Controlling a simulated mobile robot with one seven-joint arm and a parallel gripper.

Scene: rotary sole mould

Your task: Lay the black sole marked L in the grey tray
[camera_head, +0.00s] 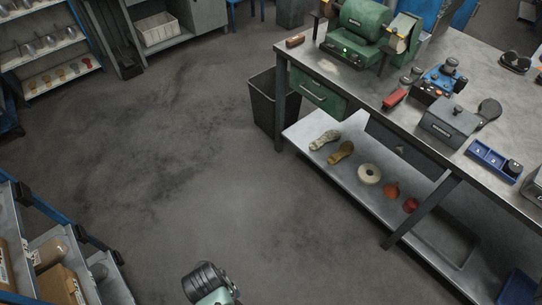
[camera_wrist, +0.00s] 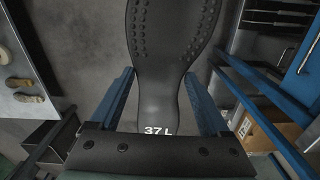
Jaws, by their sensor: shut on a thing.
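A black sole (camera_wrist: 162,92) with a studded forepart and white "37 L" at its heel lies lengthwise between the blue fingers of my gripper (camera_wrist: 158,76) in the wrist view. My gripper is shut on it near the narrow waist. The forepart runs out of the top of the wrist view. In the head view the sole and fingers do not show; only part of my arm is at the bottom edge. A shallow grey tray shape (camera_head: 447,240) shows on the lower shelf of the bench in the head view; I cannot tell for sure that it is the task's tray.
The steel bench (camera_head: 455,60) carries a green machine (camera_head: 360,28), a blue device (camera_head: 440,80) and a blue divided tray (camera_head: 493,160). Its lower shelf (camera_head: 330,165) holds several small items. A black bin (camera_head: 274,100) stands beside it. Shelving (camera_head: 60,255) is at lower left. The middle floor is clear.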

